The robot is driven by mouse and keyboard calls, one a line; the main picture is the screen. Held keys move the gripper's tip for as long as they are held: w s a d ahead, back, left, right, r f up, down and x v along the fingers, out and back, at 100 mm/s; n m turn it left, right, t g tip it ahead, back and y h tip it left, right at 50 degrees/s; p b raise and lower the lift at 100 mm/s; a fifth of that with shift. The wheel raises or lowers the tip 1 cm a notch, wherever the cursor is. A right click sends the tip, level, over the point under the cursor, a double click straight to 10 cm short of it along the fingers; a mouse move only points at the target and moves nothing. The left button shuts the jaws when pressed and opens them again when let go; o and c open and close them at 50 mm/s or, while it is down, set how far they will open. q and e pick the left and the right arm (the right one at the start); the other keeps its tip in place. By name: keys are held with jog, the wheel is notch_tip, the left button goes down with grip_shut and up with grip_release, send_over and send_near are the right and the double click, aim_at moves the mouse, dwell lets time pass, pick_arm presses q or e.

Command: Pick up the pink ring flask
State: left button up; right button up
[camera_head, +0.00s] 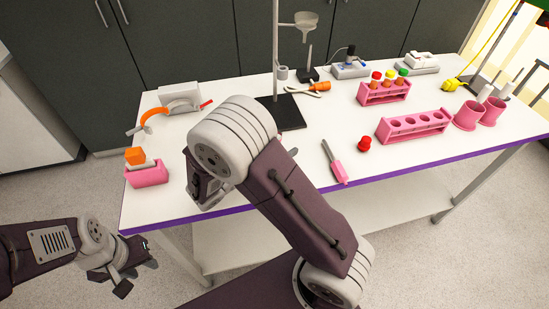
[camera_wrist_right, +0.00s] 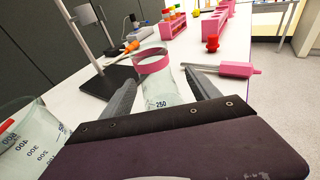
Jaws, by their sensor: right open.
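In the right wrist view, a clear flask with a pink ring (camera_wrist_right: 153,65) around its neck and a "250" mark stands upright on the white table. My right gripper (camera_wrist_right: 160,82) is open, with one finger on each side of the flask. Whether the fingers touch the glass I cannot tell. In the head view my right gripper (camera_head: 205,190) is low over the table's front left part, and my arm hides the flask. My left gripper (camera_head: 128,272) is off the table at the lower left, its fingers apart and empty.
A large graduated glass vessel (camera_wrist_right: 28,140) stands close on the left in the wrist view. A stand with a black base (camera_head: 288,112) is behind my right arm. A pink-handled tool (camera_head: 337,168), a red stopper (camera_head: 365,144) and a pink rack (camera_head: 413,125) lie to the right.

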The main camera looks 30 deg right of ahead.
jog(key=shift+x, duration=1)
jog(key=shift+s+a, duration=0.1)
jog(key=shift+a, duration=0.05)
jog(key=c, duration=0.5)
grip_shut()
jog(key=shift+r+p, duration=0.4)
jog(key=shift+r, duration=1.5)
jog(key=shift+s+r, duration=0.1)
jog(key=shift+r, duration=0.2)
jog(key=s+d+r+b, duration=0.3)
jog(key=s+r, duration=0.3)
jog(key=s, duration=0.5)
jog(key=shift+r+b, duration=0.25)
jog(key=shift+b, duration=0.05)
